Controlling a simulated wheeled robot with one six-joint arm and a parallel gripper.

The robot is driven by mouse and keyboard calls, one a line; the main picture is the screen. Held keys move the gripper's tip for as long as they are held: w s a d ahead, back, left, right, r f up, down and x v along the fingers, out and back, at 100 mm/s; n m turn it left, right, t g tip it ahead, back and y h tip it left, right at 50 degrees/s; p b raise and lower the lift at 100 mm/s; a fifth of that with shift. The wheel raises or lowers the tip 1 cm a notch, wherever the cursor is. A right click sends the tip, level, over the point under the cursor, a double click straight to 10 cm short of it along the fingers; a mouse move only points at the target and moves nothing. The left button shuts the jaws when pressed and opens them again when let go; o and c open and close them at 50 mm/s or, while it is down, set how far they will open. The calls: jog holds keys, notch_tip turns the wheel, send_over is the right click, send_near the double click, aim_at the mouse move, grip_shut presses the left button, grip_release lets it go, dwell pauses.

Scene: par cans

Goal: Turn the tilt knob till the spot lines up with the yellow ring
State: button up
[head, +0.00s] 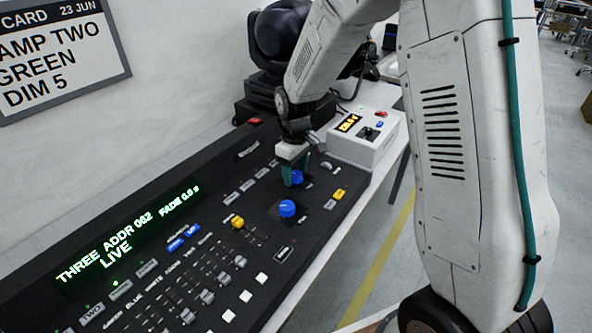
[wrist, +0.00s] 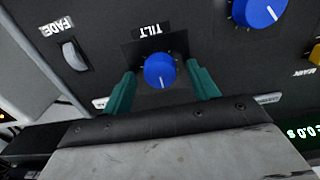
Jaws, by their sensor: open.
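The tilt knob (wrist: 160,71) is blue with a white pointer line, under an upside-down TILT label in the wrist view. In the head view the tilt knob (head: 297,177) is partly hidden by my gripper. My gripper (wrist: 161,88) has its two teal fingers open, one on each side of the tilt knob, with gaps between them and it. In the head view my gripper (head: 291,172) is low over the desk at that knob. Neither the spot nor the yellow ring is in view.
A second blue knob (head: 287,208) sits nearby on the black lighting desk (head: 150,225). A grey FADE control (wrist: 74,56) is beside the tilt knob. A white box with an amber display (head: 362,135) stands behind. A cue card (head: 55,60) hangs on the wall.

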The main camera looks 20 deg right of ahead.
jog(key=shift+f, duration=0.15)
jog(key=c, duration=1)
jog(key=shift+m, duration=0.5)
jog(key=m, duration=0.6)
jog(key=shift+m, duration=0.3)
jog(key=m, duration=0.3)
jog(key=shift+m, duration=2.2)
